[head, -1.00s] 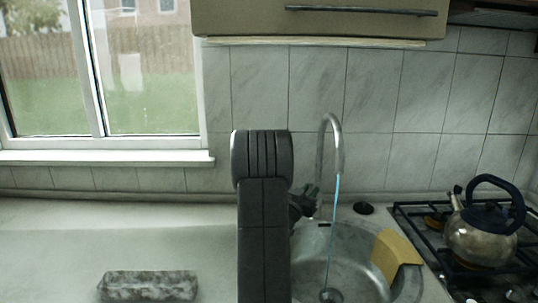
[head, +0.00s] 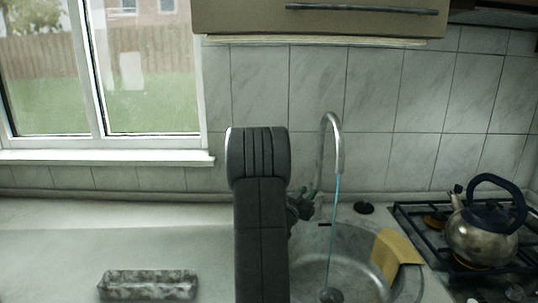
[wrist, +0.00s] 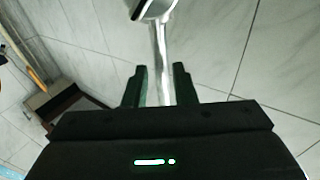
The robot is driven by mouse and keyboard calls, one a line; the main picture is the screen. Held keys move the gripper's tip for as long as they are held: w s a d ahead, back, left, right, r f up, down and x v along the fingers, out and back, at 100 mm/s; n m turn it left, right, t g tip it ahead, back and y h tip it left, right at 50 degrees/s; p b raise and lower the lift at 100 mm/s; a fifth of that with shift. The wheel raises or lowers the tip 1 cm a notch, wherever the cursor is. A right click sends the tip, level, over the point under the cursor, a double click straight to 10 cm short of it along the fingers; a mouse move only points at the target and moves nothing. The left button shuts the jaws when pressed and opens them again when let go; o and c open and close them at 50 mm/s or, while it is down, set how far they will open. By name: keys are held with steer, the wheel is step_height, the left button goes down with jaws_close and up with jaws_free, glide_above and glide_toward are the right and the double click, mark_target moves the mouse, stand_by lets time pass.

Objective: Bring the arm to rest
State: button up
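My arm stands upright in the middle of the head view and hides part of the counter and the sink's left side. My gripper (head: 306,204) is partly hidden behind it, close to the tap. In the wrist view my gripper (wrist: 161,80) has its two dark fingers apart, with a gap between them. The metal tap (wrist: 160,45) shows beyond and between the fingers; I see no object held. The tap (head: 338,150) curves over the sink in the head view, with a thin blue stream below it.
The sink (head: 350,245) has a yellow cloth (head: 396,255) over its right rim. A kettle (head: 482,235) stands on the gas hob (head: 420,222) at right. A mottled grey tray (head: 147,284) lies on the counter (head: 60,240) at left, which is otherwise clear. A cabinet (head: 320,20) hangs above.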

steer(key=b+v, duration=0.1)
steer(key=v, duration=1)
steer(key=p+x, duration=0.1)
steer(key=x, duration=0.3)
steer(key=p+x, duration=0.1)
steer(key=x, duration=0.4)
steer(key=p+x, duration=0.1)
steer(key=x, duration=0.4)
steer(key=shift+w+d+r, duration=0.15)
steer(key=shift+r, duration=0.15)
steer(key=shift+p, duration=0.8)
steer(key=shift+w+d+r+g+y+p, duration=0.1)
steer(key=shift+g+y+p, duration=0.2)
steer(key=shift+g+p, duration=0.15)
